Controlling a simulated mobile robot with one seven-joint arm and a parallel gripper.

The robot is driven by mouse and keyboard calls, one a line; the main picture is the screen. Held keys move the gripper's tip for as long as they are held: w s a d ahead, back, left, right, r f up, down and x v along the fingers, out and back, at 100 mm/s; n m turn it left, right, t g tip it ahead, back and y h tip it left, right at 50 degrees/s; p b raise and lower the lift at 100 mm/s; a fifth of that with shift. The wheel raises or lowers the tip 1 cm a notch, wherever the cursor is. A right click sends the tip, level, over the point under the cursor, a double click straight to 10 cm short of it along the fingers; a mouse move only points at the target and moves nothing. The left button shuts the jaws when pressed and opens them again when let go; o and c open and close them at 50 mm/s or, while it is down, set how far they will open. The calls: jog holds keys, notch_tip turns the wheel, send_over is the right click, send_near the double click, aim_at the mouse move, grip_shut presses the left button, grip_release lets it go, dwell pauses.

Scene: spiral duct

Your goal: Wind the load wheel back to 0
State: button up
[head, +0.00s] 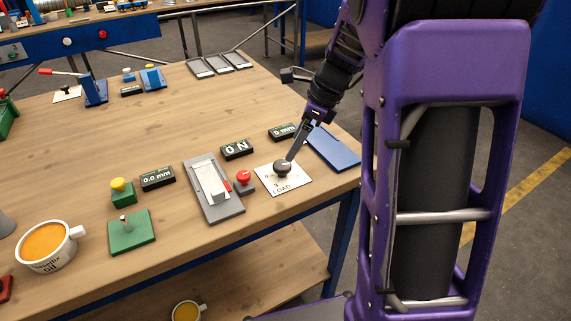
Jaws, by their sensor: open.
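The load wheel is a dark round knob (282,167) on a white plate (294,186) marked LOAD, near the table's right front edge. A 0 shows on the plate just left of the knob; the other marks are too small to read. My gripper (291,157) reaches down from the upper right, with its fingertips at or just above the knob. It is open. I cannot tell whether the fingers touch the knob or sit around it.
A red button (244,177) and a grey slider unit (213,190) stand just left of the plate. An ON display (237,149), a partly covered mm display (283,131) and a blue plate (334,149) lie behind. A full cup (48,262) stands far left.

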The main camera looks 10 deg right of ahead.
aim_at(283, 165)
jog(key=b+x, duration=0.1)
jog(key=x, duration=0.6)
jog(key=shift+a+f, duration=0.1)
jog(key=c, duration=1.4)
